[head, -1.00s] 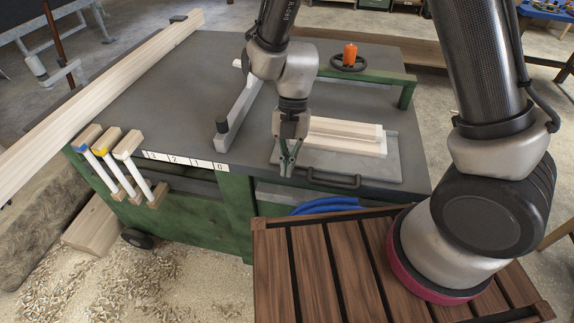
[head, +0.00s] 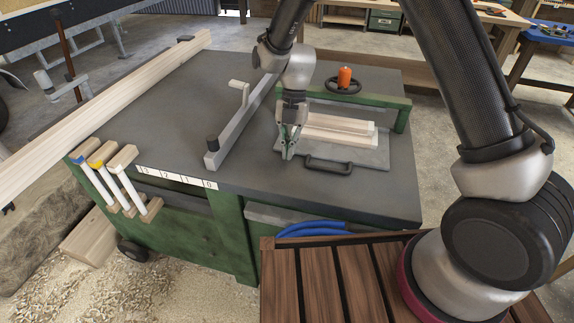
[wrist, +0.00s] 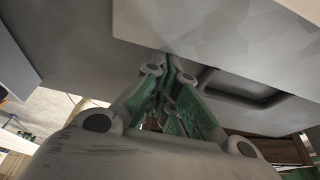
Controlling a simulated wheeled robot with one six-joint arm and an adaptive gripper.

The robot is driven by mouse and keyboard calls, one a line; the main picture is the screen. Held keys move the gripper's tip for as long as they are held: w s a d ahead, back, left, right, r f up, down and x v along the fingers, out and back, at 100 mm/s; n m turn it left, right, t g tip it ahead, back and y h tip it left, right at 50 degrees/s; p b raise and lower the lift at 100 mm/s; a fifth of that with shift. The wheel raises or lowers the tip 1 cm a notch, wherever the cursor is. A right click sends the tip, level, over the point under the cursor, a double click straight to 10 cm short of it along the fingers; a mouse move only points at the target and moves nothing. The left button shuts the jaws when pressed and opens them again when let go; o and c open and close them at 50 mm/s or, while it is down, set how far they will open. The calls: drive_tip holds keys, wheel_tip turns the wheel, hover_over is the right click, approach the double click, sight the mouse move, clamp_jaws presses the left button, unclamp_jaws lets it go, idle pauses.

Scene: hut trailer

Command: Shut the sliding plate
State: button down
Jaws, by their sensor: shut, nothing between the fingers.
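The sliding plate (head: 372,160) is a flat grey plate on the dark table top, with a black bar handle (head: 330,168) at its front edge. Two pale wooden blocks (head: 335,137) lie on it, and its far side is close to a green frame (head: 385,102). My gripper (head: 288,155) is shut and empty, pointing down at the plate's front left part, left of the handle. I cannot tell whether the fingertips touch the plate. In the wrist view the shut fingers (wrist: 170,68) are beside the handle (wrist: 245,90).
An orange knob on a black handwheel (head: 345,78) stands behind the green frame. A grey fence bar (head: 235,135) lies left of my gripper. A long timber (head: 110,105) runs along the table's left side. A bare strip of table top (head: 300,192) lies in front of the plate.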

drive_tip(key=w+d, duration=0.1)
drive_tip(key=w, duration=0.4)
drive_tip(key=w+d, duration=0.1)
drive_tip(key=w, duration=0.2)
drive_tip(key=shift+d, duration=0.3)
